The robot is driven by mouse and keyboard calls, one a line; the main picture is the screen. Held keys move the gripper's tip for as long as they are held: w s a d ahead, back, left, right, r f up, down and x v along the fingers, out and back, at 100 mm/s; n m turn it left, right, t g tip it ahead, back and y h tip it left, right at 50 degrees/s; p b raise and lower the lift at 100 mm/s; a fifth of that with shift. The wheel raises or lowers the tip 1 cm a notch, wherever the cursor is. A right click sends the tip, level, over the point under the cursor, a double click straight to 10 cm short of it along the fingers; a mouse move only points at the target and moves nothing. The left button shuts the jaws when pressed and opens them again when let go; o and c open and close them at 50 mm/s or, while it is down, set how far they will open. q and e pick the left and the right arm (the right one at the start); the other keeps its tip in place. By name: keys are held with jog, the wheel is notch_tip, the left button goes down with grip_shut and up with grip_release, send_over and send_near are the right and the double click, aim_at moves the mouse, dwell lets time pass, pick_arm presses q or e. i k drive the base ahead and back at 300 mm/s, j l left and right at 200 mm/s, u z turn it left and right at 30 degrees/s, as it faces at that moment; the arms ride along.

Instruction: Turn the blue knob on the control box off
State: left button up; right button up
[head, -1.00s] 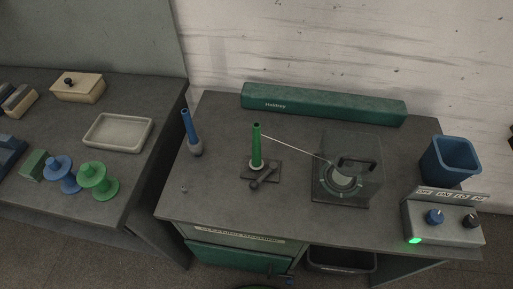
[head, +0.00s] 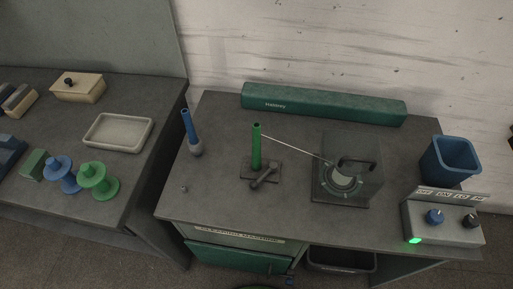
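The control box (head: 418,222) is a grey box at the front right corner of the winder table. The blue knob (head: 434,216) sits on its sloped face, left of a black knob (head: 470,220). A green light (head: 414,240) glows at the lower left of the box. Neither of my grippers is in view.
A blue bin (head: 450,160) stands just behind the control box. A clear cover (head: 348,170) encloses a thread package left of it. A green cone (head: 256,148) stands mid-table beside a crank (head: 265,178). A blue cone (head: 190,130) stands at left.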

aim_at(435, 216)
jog(key=z, duration=1.85)
